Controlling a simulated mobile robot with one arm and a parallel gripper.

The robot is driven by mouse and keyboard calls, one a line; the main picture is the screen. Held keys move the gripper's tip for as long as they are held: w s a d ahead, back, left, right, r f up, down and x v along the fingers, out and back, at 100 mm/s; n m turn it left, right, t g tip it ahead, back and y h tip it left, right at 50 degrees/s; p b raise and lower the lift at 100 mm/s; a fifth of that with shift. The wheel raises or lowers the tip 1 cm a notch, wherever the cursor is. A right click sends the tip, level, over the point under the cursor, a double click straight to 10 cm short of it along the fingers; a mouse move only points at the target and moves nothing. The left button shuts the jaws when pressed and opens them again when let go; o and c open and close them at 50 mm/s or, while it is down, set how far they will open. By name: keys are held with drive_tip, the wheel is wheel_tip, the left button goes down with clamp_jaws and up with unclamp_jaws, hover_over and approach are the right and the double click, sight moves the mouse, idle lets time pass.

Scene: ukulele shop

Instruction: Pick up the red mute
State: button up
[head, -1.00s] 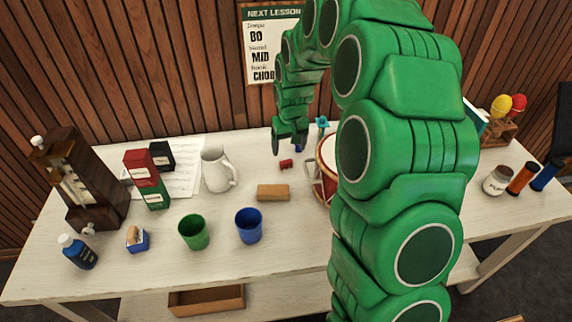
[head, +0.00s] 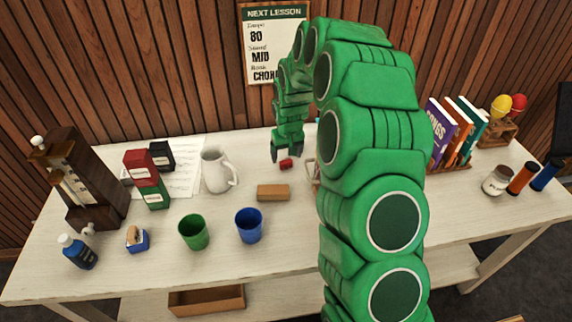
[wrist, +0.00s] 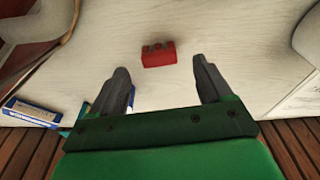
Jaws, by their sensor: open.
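The red mute (head: 286,164) is a small red block with notches along one edge, lying on the white table. It also shows in the wrist view (wrist: 159,53), beyond and between my fingertips. My gripper (head: 283,158) is low over the back of the table, close to the mute in the head view. In the wrist view my gripper (wrist: 162,75) is open, with nothing between its two dark fingers. The mute looks apart from both fingers. My arm hides part of the table to the right of the mute.
A tan block (head: 273,192) and a white pitcher (head: 214,172) stand left of the gripper. A blue cup (head: 249,226) and green cup (head: 194,232) are nearer the front. A blue-and-white box (wrist: 32,113) lies left in the wrist view. Table around the mute is bare.

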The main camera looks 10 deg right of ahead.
sight(286, 161)
drive_tip(key=shift+w+f, duration=0.15)
drive_tip(key=shift+f, duration=1.7)
drive_tip(key=shift+c, duration=0.4)
drive_tip(key=c, duration=1)
drive_tip(key=shift+c, duration=0.2)
